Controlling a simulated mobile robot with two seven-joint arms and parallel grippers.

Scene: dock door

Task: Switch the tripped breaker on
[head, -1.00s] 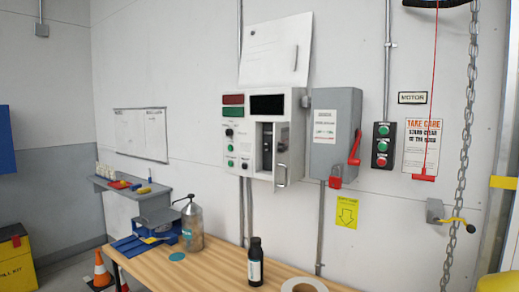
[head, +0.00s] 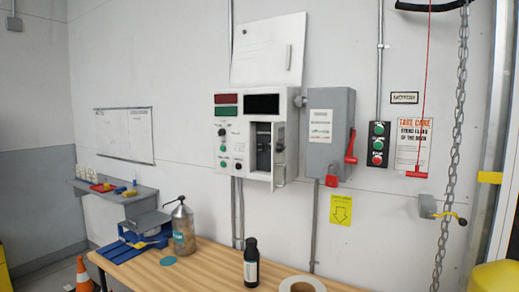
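A white control panel (head: 228,134) hangs on the wall, with a dark display, indicator windows, buttons and knobs. Its upper cover (head: 266,50) is raised above it. In its lower right is an opening holding dark breakers (head: 263,147); a small door with a handle (head: 279,158) stands open at the right side of this opening. The breakers are too small to tell which one is tripped. Neither of my grippers is in view.
A grey switch box (head: 328,130) with a red lever (head: 350,146) and red padlock (head: 333,175) is right of the panel. A wooden table (head: 210,268) below bears a dark bottle (head: 251,262), a pump bottle (head: 183,230) and a tape roll (head: 301,284). A chain (head: 454,130) hangs at right.

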